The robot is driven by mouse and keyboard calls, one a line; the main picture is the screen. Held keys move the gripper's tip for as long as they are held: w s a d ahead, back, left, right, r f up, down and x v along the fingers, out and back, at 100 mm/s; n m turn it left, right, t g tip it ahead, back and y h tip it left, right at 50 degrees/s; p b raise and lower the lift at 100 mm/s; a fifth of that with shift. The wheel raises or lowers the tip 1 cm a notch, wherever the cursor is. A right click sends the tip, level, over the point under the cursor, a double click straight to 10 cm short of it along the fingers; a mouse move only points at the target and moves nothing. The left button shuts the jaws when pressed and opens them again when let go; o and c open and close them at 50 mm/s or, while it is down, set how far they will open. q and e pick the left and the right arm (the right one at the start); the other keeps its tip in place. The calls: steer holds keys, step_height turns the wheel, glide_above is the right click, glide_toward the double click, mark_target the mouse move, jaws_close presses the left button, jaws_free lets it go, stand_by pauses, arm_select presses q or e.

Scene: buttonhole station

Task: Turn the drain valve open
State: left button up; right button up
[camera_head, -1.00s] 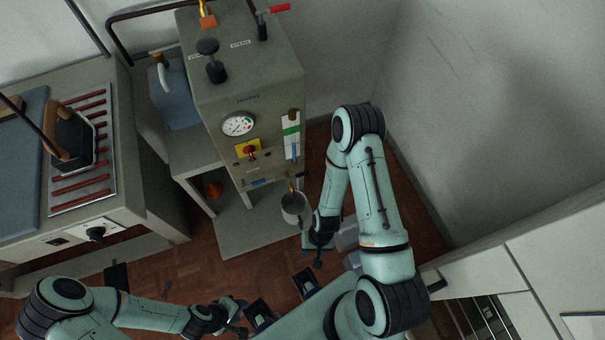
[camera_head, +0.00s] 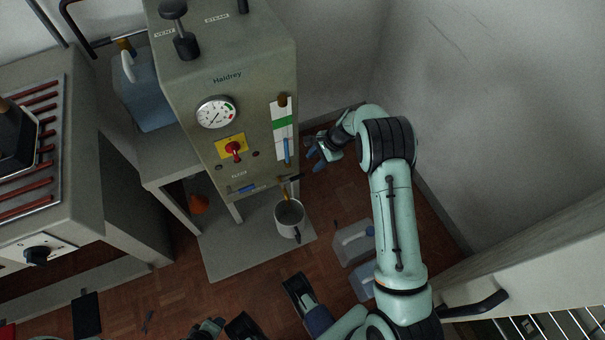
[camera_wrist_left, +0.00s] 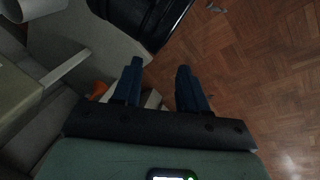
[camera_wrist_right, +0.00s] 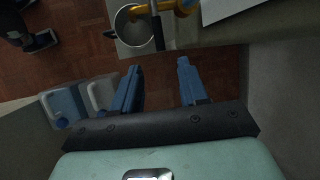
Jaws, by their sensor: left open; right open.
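The drain valve (camera_head: 288,181) is a brass spout with a dark lever low on the front of the grey Heldrey boiler (camera_head: 245,110). A grey mug (camera_head: 289,219) stands under it. In the right wrist view the brass valve (camera_wrist_right: 182,8) and its dark lever (camera_wrist_right: 156,24) show at the top, beyond the fingertips, with the mug (camera_wrist_right: 131,30) to the left. My right gripper (camera_head: 312,153) is open and empty, right of the boiler and apart from the valve. My left gripper (camera_wrist_left: 157,78) is open and empty above the floor in the left wrist view.
The mug stands on a low grey shelf (camera_head: 225,258). Clear jugs (camera_head: 353,243) stand on the floor beside my right arm. A wall (camera_head: 470,110) rises at the right. A press table (camera_head: 85,215) stands left.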

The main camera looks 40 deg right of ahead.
mark_target(301, 175)
steer(key=b+x, duration=0.2)
steer(key=x, duration=0.6)
steer(key=shift+a+f, duration=0.1)
steer(key=shift+f, duration=0.1)
arm_select(q)
steer(key=shift+w+a+f+y, duration=0.15)
steer(key=shift+a+f, duration=0.1)
steer(key=shift+f, duration=0.3)
steer(key=shift+w+a+f+y, duration=0.1)
steer(key=shift+a+f, duration=0.2)
steer(key=shift+f, duration=0.3)
steer(key=shift+w+a+f+y, duration=0.15)
steer(key=shift+a+f, duration=0.1)
steer(key=shift+f, duration=0.3)
arm_select(e)
steer(key=shift+w+a+f, duration=0.2)
steer(key=shift+f, duration=0.4)
jaws_close()
